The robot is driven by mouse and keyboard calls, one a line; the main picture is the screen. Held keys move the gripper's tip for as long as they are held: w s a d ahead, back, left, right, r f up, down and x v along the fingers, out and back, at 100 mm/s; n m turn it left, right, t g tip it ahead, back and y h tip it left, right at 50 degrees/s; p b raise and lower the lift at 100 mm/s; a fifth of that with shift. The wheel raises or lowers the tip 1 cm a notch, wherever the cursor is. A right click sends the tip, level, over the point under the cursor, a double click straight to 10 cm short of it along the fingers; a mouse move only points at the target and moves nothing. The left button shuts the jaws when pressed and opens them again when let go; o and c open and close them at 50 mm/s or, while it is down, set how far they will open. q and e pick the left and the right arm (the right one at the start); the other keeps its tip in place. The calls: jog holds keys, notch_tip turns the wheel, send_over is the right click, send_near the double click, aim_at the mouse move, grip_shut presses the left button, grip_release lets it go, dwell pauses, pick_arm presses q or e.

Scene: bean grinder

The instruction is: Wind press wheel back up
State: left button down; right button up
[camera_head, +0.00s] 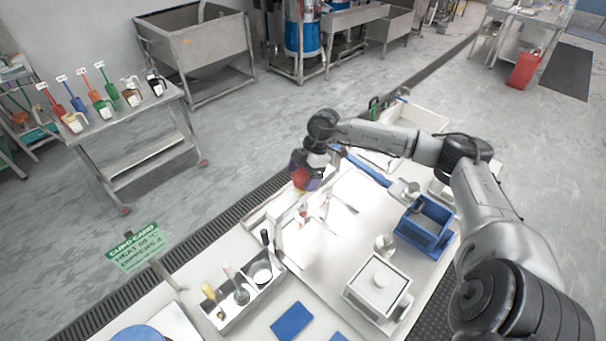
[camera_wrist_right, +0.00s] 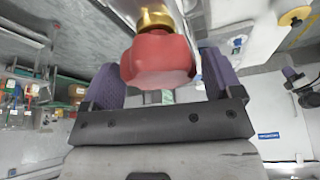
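My right gripper (camera_wrist_right: 160,85) has dark purple finger pads on both sides of a red, lobed knob (camera_wrist_right: 160,60). A brass-coloured collar (camera_wrist_right: 155,20) sits behind the knob. In the head view the right gripper (camera_head: 308,180) is at the far left end of the arm, over the worktop's back edge. The red knob (camera_head: 299,177) shows there too, partly covered by a purple finger. The wheel's full shape and what it is mounted on are hidden. My left gripper is not in view.
The bright worktop (camera_head: 330,245) holds a blue open frame (camera_head: 426,222), a white square box (camera_head: 378,287) and a metal rack (camera_head: 235,305) with tools. A blue bar (camera_head: 362,166) lies near my right forearm. A side table (camera_head: 140,125) with several scoops stands apart at left.

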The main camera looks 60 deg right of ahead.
jog(key=c, duration=0.7)
jog(key=shift+c, duration=0.2)
